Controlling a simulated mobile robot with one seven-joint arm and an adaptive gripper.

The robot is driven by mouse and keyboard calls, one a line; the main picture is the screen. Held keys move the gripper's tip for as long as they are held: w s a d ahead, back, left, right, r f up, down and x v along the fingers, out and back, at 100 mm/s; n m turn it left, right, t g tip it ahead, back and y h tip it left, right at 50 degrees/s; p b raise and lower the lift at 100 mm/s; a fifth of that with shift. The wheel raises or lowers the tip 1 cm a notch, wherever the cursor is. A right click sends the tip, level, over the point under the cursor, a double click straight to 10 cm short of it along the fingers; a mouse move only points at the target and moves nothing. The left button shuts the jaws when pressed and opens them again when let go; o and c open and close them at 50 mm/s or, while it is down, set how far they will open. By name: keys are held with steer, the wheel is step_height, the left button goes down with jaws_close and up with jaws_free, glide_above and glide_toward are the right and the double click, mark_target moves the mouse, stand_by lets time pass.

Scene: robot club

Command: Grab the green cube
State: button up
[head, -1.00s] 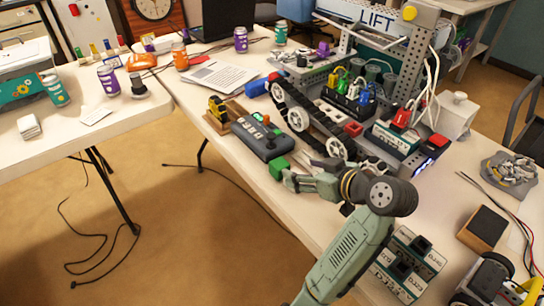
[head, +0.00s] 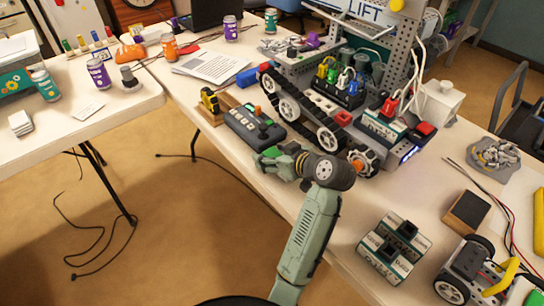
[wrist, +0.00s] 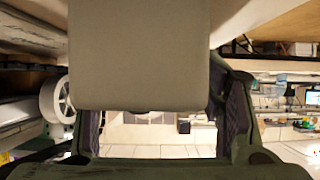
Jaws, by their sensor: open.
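The green cube (head: 271,152) is at the near edge of the white table, just in front of the grey joystick controller. In the head view my gripper (head: 262,161) is right at the cube and hides part of it. The jaws are open, and I cannot tell whether a finger touches the cube. In the wrist view the two dark fingers (wrist: 165,122) stand apart. A large plain grey shape covers the upper middle there, and I cannot make out the cube.
The joystick controller (head: 254,128) lies close behind my gripper. A tracked robot with wheels (head: 289,108) stands to the right. Open floor lies left of the table edge.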

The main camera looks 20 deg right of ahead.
steer(key=c, duration=1.2)
steer(key=shift+c, duration=0.2)
